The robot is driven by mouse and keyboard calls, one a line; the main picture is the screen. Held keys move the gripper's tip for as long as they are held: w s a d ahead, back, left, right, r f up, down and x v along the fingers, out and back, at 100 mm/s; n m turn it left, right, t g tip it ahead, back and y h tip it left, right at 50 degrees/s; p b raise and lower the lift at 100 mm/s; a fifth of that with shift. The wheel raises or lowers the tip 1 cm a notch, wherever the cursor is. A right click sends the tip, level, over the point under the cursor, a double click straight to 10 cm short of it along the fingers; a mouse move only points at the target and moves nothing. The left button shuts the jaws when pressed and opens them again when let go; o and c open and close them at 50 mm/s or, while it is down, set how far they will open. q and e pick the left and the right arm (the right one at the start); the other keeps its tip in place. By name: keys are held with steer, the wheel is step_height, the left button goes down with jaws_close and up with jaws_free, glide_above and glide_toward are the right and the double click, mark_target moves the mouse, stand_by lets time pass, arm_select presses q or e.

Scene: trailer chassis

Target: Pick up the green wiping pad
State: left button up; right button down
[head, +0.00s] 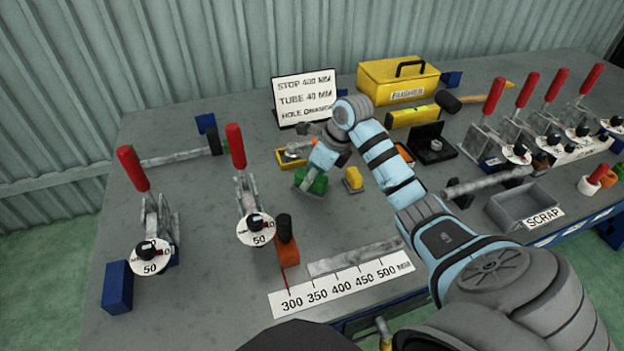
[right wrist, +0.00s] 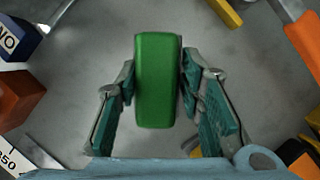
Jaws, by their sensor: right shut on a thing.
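The green wiping pad (right wrist: 158,80) is a plain green block with rounded edges, upright in the right wrist view. My right gripper (right wrist: 157,88) is shut on it, with one teal-lined finger against each long side. In the head view my right arm reaches in from the right, and the right gripper (head: 311,181) points down at mid-bench. The green pad (head: 318,184) partly shows at the fingertips, the rest hidden by the gripper. I cannot tell whether the pad touches the bench or is just above it. My left gripper is in neither view.
A yellow block (head: 353,179) stands just right of the gripper. A yellow tray (head: 290,158) lies close behind it. Red-handled clamps (head: 246,190) stand to the left, and a ruler strip (head: 340,289) lies in front. The grey bench (head: 215,285) has bare room at front left.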

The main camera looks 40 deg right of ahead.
step_height(320, 180, up, 19)
steer(key=p, duration=0.9)
